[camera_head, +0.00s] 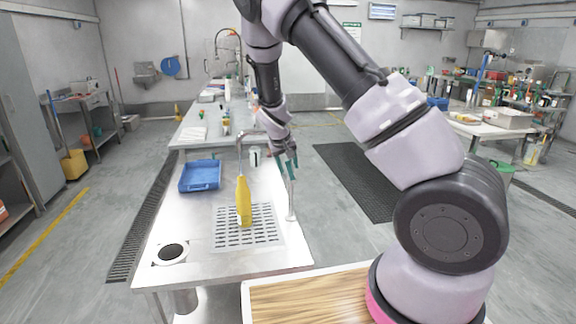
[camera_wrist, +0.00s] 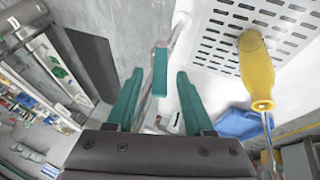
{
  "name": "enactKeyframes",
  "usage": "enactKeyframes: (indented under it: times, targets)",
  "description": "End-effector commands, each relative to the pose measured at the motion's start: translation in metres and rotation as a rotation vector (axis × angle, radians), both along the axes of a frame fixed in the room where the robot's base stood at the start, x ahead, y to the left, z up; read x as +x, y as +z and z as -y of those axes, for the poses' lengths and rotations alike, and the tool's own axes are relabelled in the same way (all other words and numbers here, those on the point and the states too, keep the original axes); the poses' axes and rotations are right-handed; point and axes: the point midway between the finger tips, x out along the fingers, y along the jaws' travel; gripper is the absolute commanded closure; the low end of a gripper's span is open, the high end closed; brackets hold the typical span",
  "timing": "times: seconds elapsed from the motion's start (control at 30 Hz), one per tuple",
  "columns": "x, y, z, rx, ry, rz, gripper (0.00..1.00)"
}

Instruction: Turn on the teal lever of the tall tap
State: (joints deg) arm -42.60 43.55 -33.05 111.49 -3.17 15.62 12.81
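The tall tap (camera_head: 291,200) stands at the right edge of the metal counter, its thin spout arching left above the drain grate. Its teal lever (camera_wrist: 160,82) shows in the wrist view between my two teal fingers and just ahead of them. My gripper (camera_wrist: 160,73) is open, with a gap on each side of the lever. No contact is visible. In the head view my gripper (camera_head: 288,152) is at the top of the tap's post, where fingers and lever overlap and are hard to separate.
A yellow bottle-like object (camera_head: 243,202) stands on the drain grate (camera_head: 270,233), under the spout; it also shows in the wrist view (camera_wrist: 256,75). A blue tray (camera_head: 200,176) lies behind it to the left. A wooden board (camera_head: 300,300) is in front.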

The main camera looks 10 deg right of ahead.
Motion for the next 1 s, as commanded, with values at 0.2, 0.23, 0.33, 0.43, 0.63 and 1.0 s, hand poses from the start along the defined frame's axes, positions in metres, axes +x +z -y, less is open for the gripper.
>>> enactKeyframes:
  times: [0.2, 0.23, 0.33, 0.43, 0.63, 1.0]
  targets:
    - [0.001, 0.001, 0.0, 0.001, 0.001, 0.004, 0.47]
    - [0.001, 0.001, 0.0, 0.001, 0.001, 0.004, 0.47]
    - [0.001, 0.005, -0.001, 0.002, 0.002, 0.006, 0.47]
    - [-0.003, 0.015, -0.005, 0.002, 0.004, 0.007, 0.47]
    - [-0.019, 0.05, -0.016, 0.004, 0.005, 0.007, 0.47]
    - [-0.039, 0.095, -0.028, 0.002, 0.002, 0.004, 0.47]
